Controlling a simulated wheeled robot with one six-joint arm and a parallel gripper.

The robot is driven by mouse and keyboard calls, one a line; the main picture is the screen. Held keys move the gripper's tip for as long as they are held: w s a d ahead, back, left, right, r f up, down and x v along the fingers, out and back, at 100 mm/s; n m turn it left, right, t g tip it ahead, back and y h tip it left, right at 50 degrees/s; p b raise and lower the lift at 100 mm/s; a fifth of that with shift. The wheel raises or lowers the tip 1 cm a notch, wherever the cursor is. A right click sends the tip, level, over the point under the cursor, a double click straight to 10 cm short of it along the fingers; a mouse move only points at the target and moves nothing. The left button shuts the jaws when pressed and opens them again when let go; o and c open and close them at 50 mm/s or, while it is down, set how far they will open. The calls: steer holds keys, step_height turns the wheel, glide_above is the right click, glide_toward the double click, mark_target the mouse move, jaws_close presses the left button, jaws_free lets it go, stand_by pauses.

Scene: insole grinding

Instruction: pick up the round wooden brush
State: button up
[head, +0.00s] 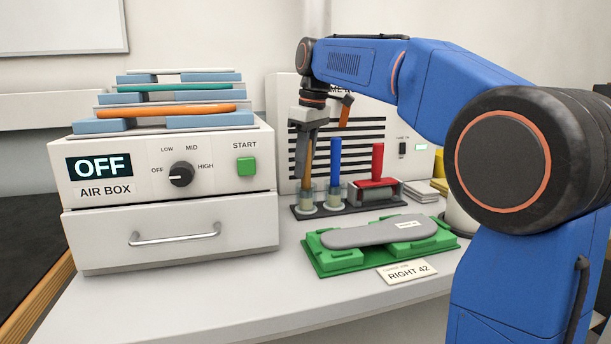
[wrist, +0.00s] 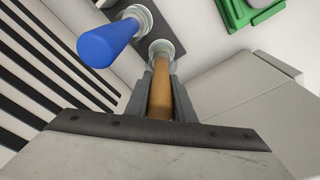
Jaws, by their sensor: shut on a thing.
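The round wooden brush (head: 307,160) stands upright with its lower end in a clear cup (head: 306,199) on the dark holder tray (head: 350,206). My gripper (head: 307,150) comes down from above and is shut on the brush's handle. In the wrist view the brown wooden handle (wrist: 160,95) lies between the two grey fingers of my gripper (wrist: 161,88), with the cup (wrist: 164,50) beyond it. The brush's bristles are hidden in the cup.
A blue-handled brush (head: 336,155) stands in the cup just right; it also shows in the wrist view (wrist: 105,42). A red-handled tool (head: 377,165) is further right. The air box (head: 165,180) is left. A green fixture (head: 330,258) with a grey insole (head: 370,232) lies in front.

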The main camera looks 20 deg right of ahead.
steer(key=shift+r, duration=0.1)
step_height(320, 180, up, 10)
steer(key=shift+f, duration=0.1)
stand_by(0.3)
steer(key=shift+o, duration=0.7)
steer(key=shift+c, duration=0.7)
